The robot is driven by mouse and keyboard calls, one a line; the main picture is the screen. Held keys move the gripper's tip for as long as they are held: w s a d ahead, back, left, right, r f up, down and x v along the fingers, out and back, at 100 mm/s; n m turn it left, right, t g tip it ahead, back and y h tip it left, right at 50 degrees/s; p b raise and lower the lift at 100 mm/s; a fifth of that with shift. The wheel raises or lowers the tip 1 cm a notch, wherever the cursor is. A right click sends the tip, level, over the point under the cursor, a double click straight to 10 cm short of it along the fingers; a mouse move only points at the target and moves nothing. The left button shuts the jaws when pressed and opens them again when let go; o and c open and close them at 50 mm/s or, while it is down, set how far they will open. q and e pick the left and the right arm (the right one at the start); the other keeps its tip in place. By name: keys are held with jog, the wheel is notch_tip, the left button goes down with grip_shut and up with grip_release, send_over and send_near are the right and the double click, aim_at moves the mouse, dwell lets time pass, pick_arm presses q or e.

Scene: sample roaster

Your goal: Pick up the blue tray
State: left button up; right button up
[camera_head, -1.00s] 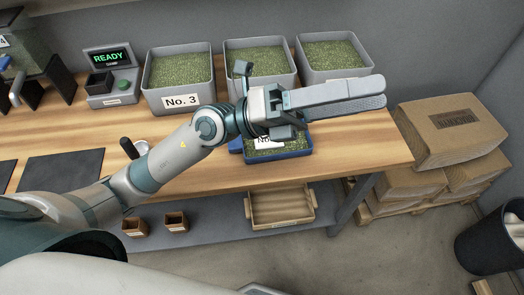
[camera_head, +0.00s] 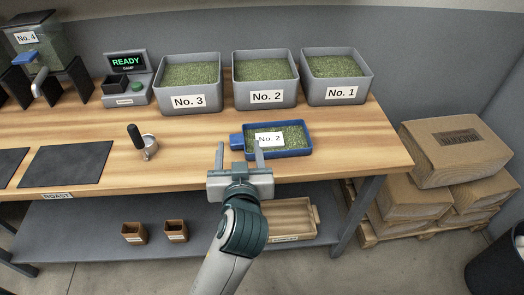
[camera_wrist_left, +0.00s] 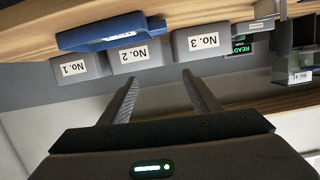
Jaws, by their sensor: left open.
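The blue tray (camera_head: 300,153) is on the wooden bench near its front edge. It is filled with green beans and bears a white label that seems to read No. 2. A blue tab (camera_head: 236,141) sticks out at its left end. My left gripper (camera_head: 239,148) is open and empty, at the tray's near left corner, with its fingers pointing toward the bench's back. The right finger overlaps the tray's left end in the head view; I cannot tell if it touches. In the upside-down left wrist view, the tray (camera_wrist_left: 105,35) lies ahead of the open fingers (camera_wrist_left: 160,78). My right gripper is not in view.
Grey bins No. 3 (camera_head: 190,101), No. 2 (camera_head: 266,96) and No. 1 (camera_head: 344,91) stand behind the tray. A small metal cup with a dark handle (camera_head: 150,150) is to the left. A lower shelf (camera_head: 90,222) holds small wooden boxes. The bench right of the tray is clear.

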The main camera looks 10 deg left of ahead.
pick_arm(q)
jog(key=f, duration=0.1)
jog(key=s+f+g, duration=0.1)
jog(key=s+f+n+g, duration=0.1)
jog(key=f, duration=0.1)
jog(key=shift+s, duration=0.15)
